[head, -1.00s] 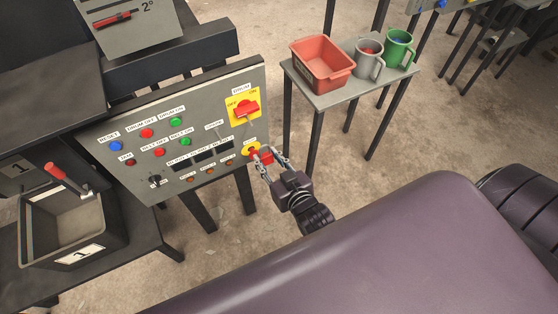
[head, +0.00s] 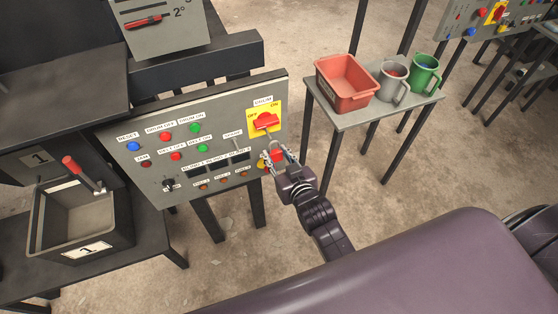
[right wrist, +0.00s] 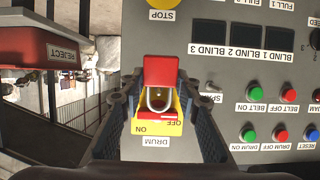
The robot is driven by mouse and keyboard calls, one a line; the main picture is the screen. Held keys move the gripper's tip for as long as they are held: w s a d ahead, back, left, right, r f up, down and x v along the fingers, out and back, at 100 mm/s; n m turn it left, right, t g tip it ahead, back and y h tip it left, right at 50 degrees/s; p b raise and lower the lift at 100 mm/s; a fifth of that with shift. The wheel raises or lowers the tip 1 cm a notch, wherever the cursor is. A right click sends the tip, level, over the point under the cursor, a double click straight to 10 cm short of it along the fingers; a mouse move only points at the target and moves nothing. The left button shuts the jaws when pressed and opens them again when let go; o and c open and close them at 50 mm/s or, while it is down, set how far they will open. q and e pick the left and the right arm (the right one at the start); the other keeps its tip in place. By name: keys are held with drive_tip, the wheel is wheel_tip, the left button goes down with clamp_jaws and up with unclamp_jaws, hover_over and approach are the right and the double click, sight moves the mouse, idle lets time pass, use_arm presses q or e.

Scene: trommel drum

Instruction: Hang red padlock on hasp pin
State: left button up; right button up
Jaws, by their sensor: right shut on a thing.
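My right gripper (head: 278,158) is shut on the red padlock (right wrist: 159,71), in front of the control panel just below the drum switch (head: 265,120). In the right wrist view the padlock's body sits between the fingertips. Its silver shackle (right wrist: 158,103) stands over the yellow plate marked DRUM (right wrist: 142,128). The padlock covers much of the switch there. A thin grey rod (head: 268,135) shows below the red switch handle in the head view. I cannot tell whether it is the hasp pin, or whether the shackle touches it. My left gripper is not in view.
A small table (head: 350,118) to the right holds a red bin (head: 347,98), a grey mug (head: 392,88) and a green mug (head: 424,80).

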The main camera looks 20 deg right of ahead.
drive_tip(key=shift+w+f+b, duration=0.1)
drive_tip(key=shift+w+b, duration=0.2)
drive_tip(key=shift+w, duration=0.3)
drive_tip(key=shift+w+b, duration=0.45)
drive_tip(key=shift+w, duration=0.3)
drive_tip(key=shift+b+x, duration=0.5)
drive_tip(key=shift+x, duration=0.75)
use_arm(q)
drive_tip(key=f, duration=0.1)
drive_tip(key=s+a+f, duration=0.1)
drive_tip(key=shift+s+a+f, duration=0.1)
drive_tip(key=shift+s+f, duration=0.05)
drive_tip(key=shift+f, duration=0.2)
use_arm(e)
drive_tip(key=shift+w, duration=0.1)
drive_tip(key=o, duration=1.3)
